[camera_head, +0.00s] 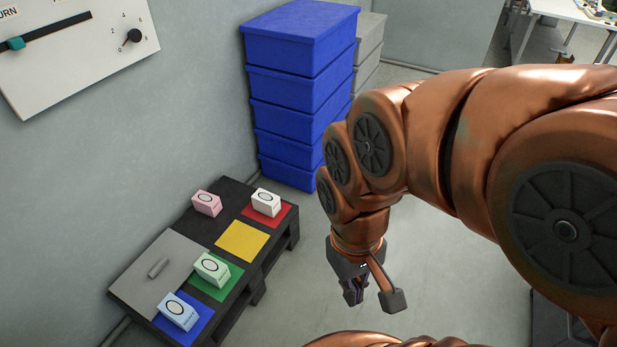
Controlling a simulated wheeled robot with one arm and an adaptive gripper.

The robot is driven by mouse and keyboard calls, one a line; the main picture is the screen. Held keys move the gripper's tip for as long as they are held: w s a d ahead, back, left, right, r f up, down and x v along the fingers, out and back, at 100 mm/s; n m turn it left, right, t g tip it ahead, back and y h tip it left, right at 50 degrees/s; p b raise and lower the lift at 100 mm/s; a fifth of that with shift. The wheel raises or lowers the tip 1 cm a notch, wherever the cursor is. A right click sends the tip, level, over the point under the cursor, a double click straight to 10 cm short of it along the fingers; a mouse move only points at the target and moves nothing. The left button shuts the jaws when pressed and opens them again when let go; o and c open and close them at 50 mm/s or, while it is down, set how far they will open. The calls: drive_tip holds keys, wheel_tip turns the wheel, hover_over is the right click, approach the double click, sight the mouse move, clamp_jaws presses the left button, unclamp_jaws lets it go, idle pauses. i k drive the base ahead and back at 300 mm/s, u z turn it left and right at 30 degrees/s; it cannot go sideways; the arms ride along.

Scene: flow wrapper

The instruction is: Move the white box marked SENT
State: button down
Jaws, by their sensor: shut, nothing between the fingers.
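A white box (266,203) with a black ring on its face stands on the red square (283,216) at the far right of the low dark table (232,192). The small print on its face is too small to read. My gripper (353,298) hangs to the right of the table, pointing down over the bare floor. Its fingers are shut and empty, apart from all the boxes.
A pink box (207,203) stands on the dark tabletop, a pale green box (212,268) on green, and a light blue box (178,311) on blue. The yellow square (242,241) is empty. A grey handled lid (150,286) lies left. Blue crates (302,87) stack behind.

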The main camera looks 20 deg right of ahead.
sight(266, 202)
drive_tip(key=z, duration=0.15)
drive_tip(key=i, duration=1.4)
drive_tip(key=u, duration=0.8)
